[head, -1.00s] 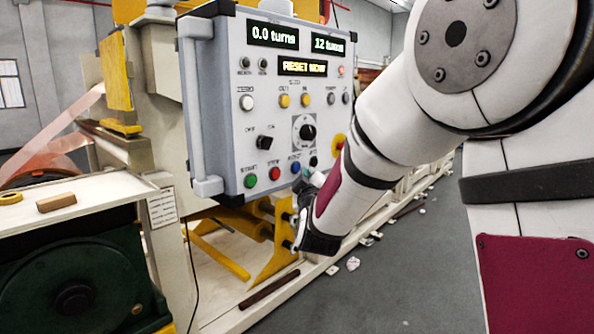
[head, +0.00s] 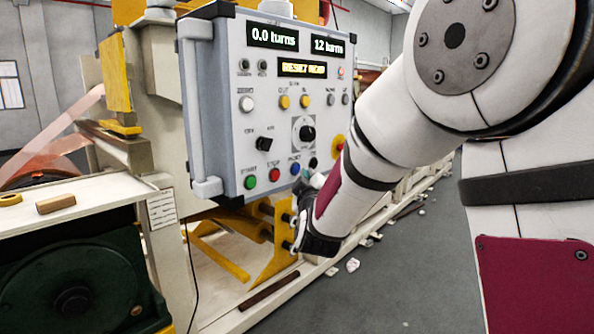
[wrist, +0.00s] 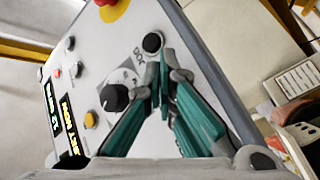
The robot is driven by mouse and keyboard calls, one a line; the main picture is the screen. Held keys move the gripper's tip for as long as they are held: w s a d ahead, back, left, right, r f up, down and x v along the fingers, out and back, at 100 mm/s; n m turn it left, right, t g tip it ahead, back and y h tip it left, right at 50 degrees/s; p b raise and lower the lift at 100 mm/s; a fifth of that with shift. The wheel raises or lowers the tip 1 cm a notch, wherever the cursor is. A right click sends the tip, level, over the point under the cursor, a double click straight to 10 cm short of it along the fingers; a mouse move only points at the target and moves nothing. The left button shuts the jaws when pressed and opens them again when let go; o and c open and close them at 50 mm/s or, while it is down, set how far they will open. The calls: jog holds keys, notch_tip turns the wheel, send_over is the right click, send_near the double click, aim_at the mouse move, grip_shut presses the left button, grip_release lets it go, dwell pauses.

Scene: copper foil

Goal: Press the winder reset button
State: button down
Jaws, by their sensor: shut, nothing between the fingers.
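The grey-white control panel (head: 232,120) stands tilted in the head view, with amber text starting "RESET" on its lower display (head: 302,68). Along its bottom row are a green button (head: 250,182), a red button (head: 274,174), a blue button (head: 295,168) and a black button (head: 313,163). The small labels are blurred, so I cannot read the blue one surely. My gripper (head: 309,181) is just below and right of the blue button. In the wrist view my gripper (wrist: 164,72) is shut and empty in front of the panel face, near the black button (wrist: 152,43). The blue button is hidden there; contact cannot be told.
A black rotary knob (wrist: 114,98) is beside the fingers in the wrist view. A yellow-and-red emergency stop (head: 338,142) sits at the panel's right edge. Grey floor (head: 400,285) is open at right.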

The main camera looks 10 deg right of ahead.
jog(key=shift+w, duration=0.1)
dwell(0.3)
jog(key=shift+w+a, duration=0.2)
jog(key=shift+w, duration=0.05)
jog(key=shift+w+a, duration=0.35)
jog(key=shift+w, duration=0.05)
dwell(0.9)
jog(key=shift+s+d, duration=0.55)
jog(key=shift+s, duration=0.25)
jog(key=s+d+p, duration=0.1)
jog(key=s, duration=0.1)
jog(key=s+d+p, duration=0.1)
jog(key=s+d, duration=0.1)
dwell(0.7)
jog(key=shift+a+r, duration=0.1)
dwell(0.7)
